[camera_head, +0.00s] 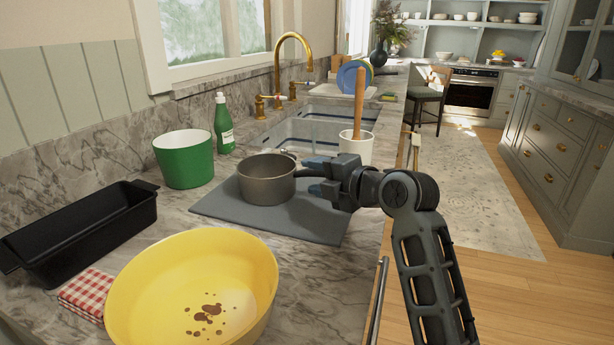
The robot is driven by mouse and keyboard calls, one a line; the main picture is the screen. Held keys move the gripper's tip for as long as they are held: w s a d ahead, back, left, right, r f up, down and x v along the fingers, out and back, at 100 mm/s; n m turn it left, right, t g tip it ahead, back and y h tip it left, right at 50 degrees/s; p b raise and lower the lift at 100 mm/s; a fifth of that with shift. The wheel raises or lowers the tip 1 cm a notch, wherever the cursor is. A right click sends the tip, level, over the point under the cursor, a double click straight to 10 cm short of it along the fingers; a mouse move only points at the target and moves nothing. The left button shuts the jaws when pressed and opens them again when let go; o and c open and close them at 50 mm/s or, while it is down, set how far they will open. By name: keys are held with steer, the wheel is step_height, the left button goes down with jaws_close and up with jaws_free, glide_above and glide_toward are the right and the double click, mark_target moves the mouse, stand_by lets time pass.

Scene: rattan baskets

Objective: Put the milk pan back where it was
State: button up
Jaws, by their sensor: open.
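The milk pan (266,183) is a grey-brown round pan standing upright on a dark grey mat (290,220) on the marble counter. My gripper (312,178) is at the right side of the pan, reaching in from the right, with its fingers open. The fingers are close to the pan's right wall. I cannot tell whether they touch it.
A yellow basin (150,290) with brown stains, a black loaf pan (85,235), a red checked cloth (85,292) and a green pot (183,160) crowd the left. A green bottle (223,127), the sink (300,132) and a white crock (356,148) stand behind. The mat's front is clear.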

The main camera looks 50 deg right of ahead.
steer(key=v, duration=0.8)
